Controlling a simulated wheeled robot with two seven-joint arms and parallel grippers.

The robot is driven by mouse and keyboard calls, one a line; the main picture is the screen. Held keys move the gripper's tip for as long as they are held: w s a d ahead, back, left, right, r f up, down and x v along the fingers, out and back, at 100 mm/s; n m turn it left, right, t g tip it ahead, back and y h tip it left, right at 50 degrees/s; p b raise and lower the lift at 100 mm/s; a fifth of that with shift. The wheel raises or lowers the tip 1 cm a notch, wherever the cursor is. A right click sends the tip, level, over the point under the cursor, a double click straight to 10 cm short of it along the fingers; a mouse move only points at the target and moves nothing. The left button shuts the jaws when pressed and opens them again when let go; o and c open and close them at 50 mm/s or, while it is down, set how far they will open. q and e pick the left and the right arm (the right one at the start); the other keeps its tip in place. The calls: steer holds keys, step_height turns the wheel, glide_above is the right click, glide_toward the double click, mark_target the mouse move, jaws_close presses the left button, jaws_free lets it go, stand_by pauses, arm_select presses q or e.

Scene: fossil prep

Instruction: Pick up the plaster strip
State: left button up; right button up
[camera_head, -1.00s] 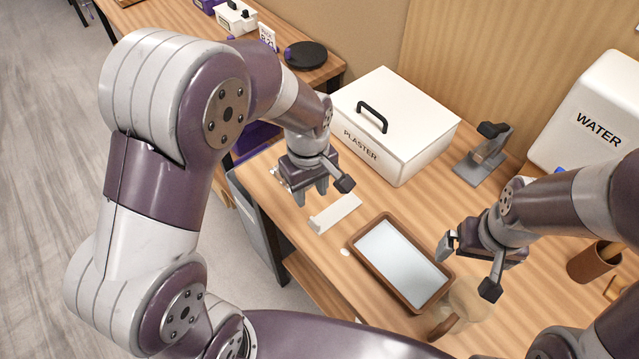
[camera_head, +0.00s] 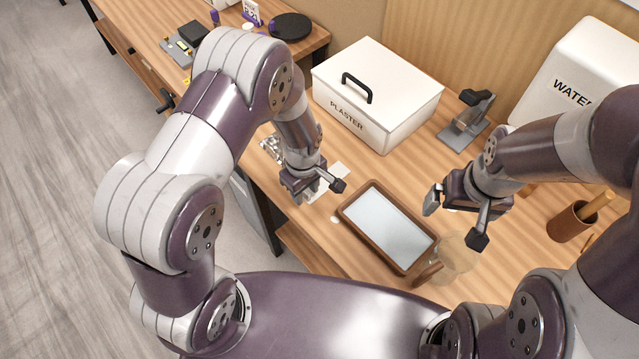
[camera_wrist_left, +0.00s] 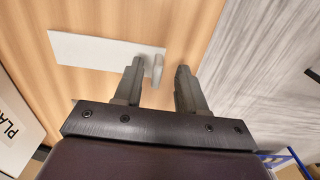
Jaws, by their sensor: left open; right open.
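The plaster strip (camera_head: 342,168) is a flat white strip on the table, left of the brown tray. My left gripper hides part of it in the head view. In the left wrist view the strip (camera_wrist_left: 85,50) runs from the left toward my fingers, with a small raised light piece (camera_wrist_left: 157,67) at its near end. My left gripper (camera_head: 304,198) is open, with the raised piece between the lines of its two fingers (camera_wrist_left: 158,78); I cannot tell whether they touch it. My right gripper (camera_head: 456,222) is open and empty, right of the tray.
A brown-rimmed tray (camera_head: 371,243) with a pale surface lies between the grippers. A white PLASTER box (camera_head: 385,105), a grey stand (camera_head: 465,122) and a WATER container (camera_head: 575,75) stand behind. A round clear item with a brown handle (camera_head: 428,272) and a tool cup (camera_head: 572,222) are right.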

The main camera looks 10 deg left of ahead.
arm_select(q)
steer(key=shift+a, duration=0.1)
steer(key=c, duration=0.5)
steer(key=shift+w+f, duration=0.1)
steer(key=shift+w, duration=0.1)
jaws_close()
arm_select(e)
steer(key=shift+w+a, duration=0.1)
steer(key=shift+w, duration=0.2)
arm_select(q)
steer(key=shift+w+r, duration=0.1)
steer(key=shift+r, duration=0.15)
step_height(320, 180, up, 4)
steer(key=shift+f+b, duration=0.15)
steer(key=shift+b, duration=0.6)
steer(key=s+d+r+b, duration=0.1)
steer(key=s+d+r, duration=0.3)
steer(key=s+r, duration=0.3)
steer(key=s, duration=0.4)
steer(key=shift+b, duration=0.3)
arm_select(e)
step_height(320, 180, down, 3)
steer(key=shift+f, duration=0.1)
